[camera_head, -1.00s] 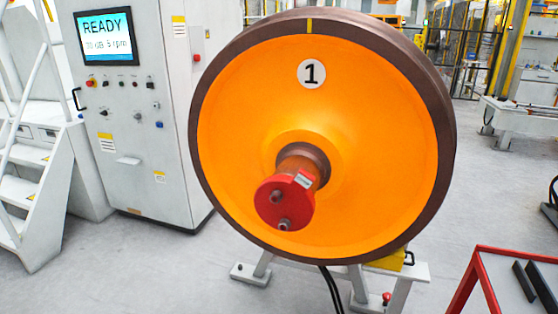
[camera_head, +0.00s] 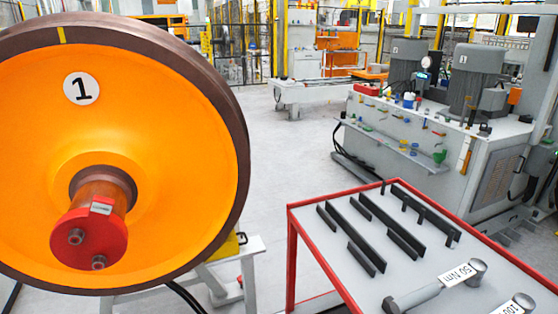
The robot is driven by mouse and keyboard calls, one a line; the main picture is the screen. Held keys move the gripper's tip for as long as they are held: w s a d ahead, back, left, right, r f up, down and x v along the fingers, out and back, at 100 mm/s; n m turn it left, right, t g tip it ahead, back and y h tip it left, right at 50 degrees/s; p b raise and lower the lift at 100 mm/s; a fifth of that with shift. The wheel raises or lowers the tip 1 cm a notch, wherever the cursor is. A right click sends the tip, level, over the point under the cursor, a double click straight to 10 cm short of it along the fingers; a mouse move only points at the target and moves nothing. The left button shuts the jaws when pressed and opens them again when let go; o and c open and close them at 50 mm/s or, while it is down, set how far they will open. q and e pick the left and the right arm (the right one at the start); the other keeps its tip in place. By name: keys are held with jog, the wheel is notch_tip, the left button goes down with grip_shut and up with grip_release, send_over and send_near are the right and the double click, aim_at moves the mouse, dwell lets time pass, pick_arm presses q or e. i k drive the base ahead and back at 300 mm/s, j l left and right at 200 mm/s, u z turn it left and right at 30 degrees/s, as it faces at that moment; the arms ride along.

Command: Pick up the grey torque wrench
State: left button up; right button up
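A grey torque wrench (camera_head: 415,298) lies on the red-edged table (camera_head: 324,262) at the bottom right. It carries a white label reading 50 Nm and has a round grey head at its right end. A second grey wrench head (camera_head: 523,300) with a label beginning 100 shows at the bottom right corner; the rest of it is cut off by the frame. I cannot tell from colour alone which one is meant. Neither of my grippers is in view.
Several black bars (camera_head: 349,238) lie on the table left of and behind the wrenches. A large orange wheel (camera_head: 150,190) marked 1, with a red hub fixture (camera_head: 90,238), stands at left. A grey hydraulic unit (camera_head: 420,150) stands behind the table. Floor is clear between them.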

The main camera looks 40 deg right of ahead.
aim_at(472, 274)
jog(key=z, duration=2.45)
